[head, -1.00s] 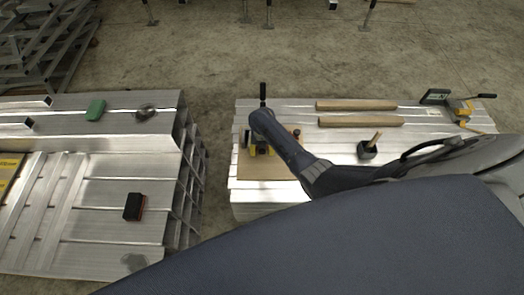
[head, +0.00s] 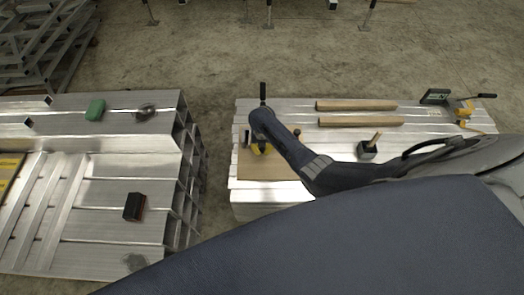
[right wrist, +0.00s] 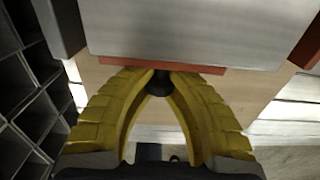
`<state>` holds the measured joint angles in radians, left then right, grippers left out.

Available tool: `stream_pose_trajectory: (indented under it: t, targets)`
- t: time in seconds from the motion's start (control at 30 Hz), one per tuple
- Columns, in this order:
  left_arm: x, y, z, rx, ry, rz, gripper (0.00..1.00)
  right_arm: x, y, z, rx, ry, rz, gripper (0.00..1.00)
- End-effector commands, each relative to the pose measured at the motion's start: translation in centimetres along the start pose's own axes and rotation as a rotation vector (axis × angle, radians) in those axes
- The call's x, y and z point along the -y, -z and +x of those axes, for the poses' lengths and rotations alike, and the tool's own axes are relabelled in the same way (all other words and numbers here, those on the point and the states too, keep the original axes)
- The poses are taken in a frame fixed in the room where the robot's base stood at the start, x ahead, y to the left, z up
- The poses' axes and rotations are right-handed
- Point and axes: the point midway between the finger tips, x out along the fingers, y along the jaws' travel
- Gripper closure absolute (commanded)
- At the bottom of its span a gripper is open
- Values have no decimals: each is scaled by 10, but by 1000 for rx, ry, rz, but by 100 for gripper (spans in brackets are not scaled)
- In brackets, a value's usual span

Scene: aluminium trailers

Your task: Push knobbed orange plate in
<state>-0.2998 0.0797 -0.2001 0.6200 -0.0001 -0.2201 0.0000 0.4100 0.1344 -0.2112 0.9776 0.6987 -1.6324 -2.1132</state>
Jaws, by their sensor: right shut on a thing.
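The orange plate (right wrist: 115,60) shows in the right wrist view as a thin strip along the lower edge of a grey metal block (right wrist: 190,28). Its dark round knob (right wrist: 158,84) sits at the middle of the strip. My right gripper (right wrist: 160,76) has its yellow fingers closed around the knob from below in the picture. In the head view my right gripper (head: 258,149) is over the left part of the right-hand trailer stack, and my own arm hides the plate and most of the block there. My left gripper is in neither view.
A tan board (head: 262,168) lies under my right gripper. Two wooden bars (head: 357,105), a dark holder with a wooden handle (head: 367,151) and a yellow tool (head: 463,108) are to its right. A gap separates the left stack (head: 95,225), with a green block (head: 95,110).

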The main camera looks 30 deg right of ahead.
Motion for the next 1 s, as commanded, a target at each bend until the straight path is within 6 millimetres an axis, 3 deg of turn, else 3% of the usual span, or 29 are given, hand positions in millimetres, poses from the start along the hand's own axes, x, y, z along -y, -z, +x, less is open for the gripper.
stream_pose_trajectory:
  t: [0.27, 0.3, 0.6, 1.0]
  targets:
    - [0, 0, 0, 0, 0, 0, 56, 0, -7, -3, 9, -3, 3, 100]
    - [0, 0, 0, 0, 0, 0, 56, 0, -7, -4, 9, -3, 3, 84]
    - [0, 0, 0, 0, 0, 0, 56, 0, -6, -2, 6, -2, 2, 49]
    - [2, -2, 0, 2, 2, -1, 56, 0, -4, -4, 3, -1, 1, 48]
